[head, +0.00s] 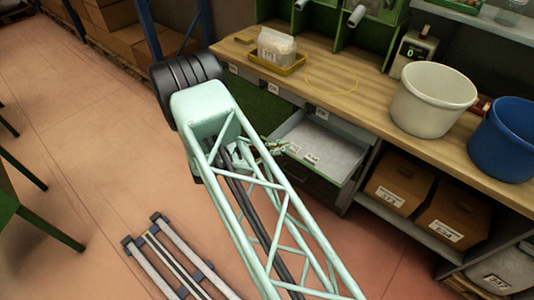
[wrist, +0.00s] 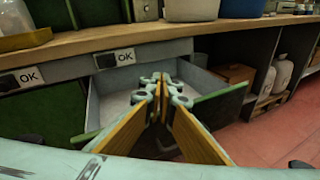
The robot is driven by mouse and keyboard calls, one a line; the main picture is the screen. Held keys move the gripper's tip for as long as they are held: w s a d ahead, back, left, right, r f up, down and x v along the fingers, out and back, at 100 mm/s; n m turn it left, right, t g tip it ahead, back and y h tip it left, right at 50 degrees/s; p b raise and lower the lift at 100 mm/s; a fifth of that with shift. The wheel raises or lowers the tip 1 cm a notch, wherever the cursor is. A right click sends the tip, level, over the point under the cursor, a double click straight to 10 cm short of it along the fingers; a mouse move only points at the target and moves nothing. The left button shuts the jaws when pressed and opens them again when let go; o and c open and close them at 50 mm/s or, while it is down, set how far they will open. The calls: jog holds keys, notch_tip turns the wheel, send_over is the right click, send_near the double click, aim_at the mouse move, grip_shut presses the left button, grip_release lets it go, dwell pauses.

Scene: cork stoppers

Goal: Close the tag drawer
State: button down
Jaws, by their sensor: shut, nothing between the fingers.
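My gripper (head: 280,147) is at the drawer's left front part in the head view, partly hidden by my arm. In the wrist view my gripper (wrist: 162,84) is shut and empty, its fingertips meeting in front of the drawer's inside. I cannot tell whether it touches the drawer.
The bench (head: 345,92) carries a yellow tray (head: 275,66) with a bag, a white bucket (head: 432,100) and a blue bucket (head: 505,140). Brown boxes (head: 400,186) stand on a shelf right of the drawer.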

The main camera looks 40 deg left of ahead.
jog(key=s+a+f+n+t+y, duration=0.2)
jog(key=s+a+f+n+y, duration=0.4)
jog(key=s+f, duration=0.5)
jog(key=s+a, duration=0.2)
jog(key=s, duration=0.1)
jog(key=shift+a+f+n+t+p, duration=0.2)
jog(key=shift+f+n+t+p, duration=0.2)
jog(key=w, duration=1.3)
jog(key=shift+w+a, duration=0.3)
jog(key=shift+w, duration=0.1)
jog(key=shift+w, duration=0.1)
